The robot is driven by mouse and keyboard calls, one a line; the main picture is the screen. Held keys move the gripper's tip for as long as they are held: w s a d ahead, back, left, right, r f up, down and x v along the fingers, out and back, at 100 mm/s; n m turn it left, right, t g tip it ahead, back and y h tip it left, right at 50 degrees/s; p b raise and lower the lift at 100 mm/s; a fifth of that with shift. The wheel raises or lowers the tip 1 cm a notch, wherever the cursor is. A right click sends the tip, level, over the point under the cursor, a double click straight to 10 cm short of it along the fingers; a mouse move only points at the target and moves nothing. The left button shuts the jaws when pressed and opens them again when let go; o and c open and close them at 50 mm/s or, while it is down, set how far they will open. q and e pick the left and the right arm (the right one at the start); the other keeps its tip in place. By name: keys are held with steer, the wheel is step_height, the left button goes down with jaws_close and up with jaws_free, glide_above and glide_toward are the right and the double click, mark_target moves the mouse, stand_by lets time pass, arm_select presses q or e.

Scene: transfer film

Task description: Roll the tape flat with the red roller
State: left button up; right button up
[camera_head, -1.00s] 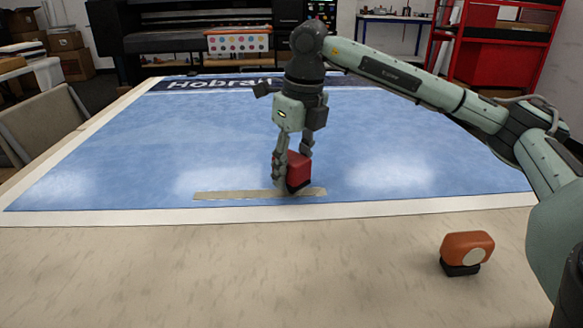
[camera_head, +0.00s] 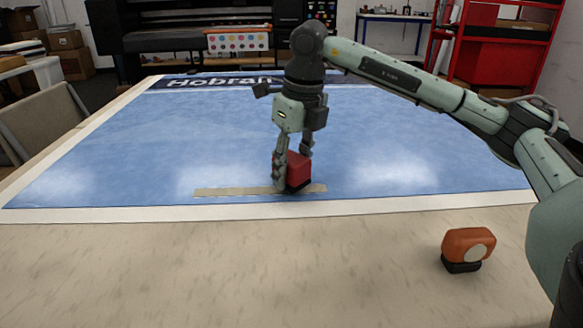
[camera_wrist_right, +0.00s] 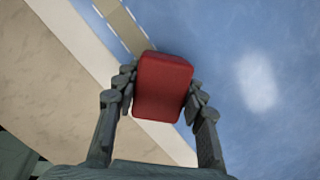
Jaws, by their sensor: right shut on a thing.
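The red roller (camera_head: 298,170) stands on the tape, right of its middle, in the head view. My right gripper (camera_head: 293,177) is shut on it from above, with a finger on each side. In the right wrist view, the red roller (camera_wrist_right: 162,87) sits between the two fingers of my right gripper (camera_wrist_right: 160,98). The tape (camera_head: 228,192) is a tan strip lying along the front edge of the blue sheet; part of it is hidden behind the roller and finger. It also shows in the right wrist view (camera_wrist_right: 124,24). My left gripper is not in view.
An orange block-shaped tool (camera_head: 467,247) with a black base stands on the bare table (camera_head: 250,265) at the front right. The blue printed sheet (camera_head: 180,140) with a white border covers most of the table. The front left of the table is clear.

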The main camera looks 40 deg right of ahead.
mark_target(310, 188)
steer(key=shift+f+b, duration=0.45)
steer(key=shift+f, duration=0.2)
steer(key=shift+s+d, duration=0.1)
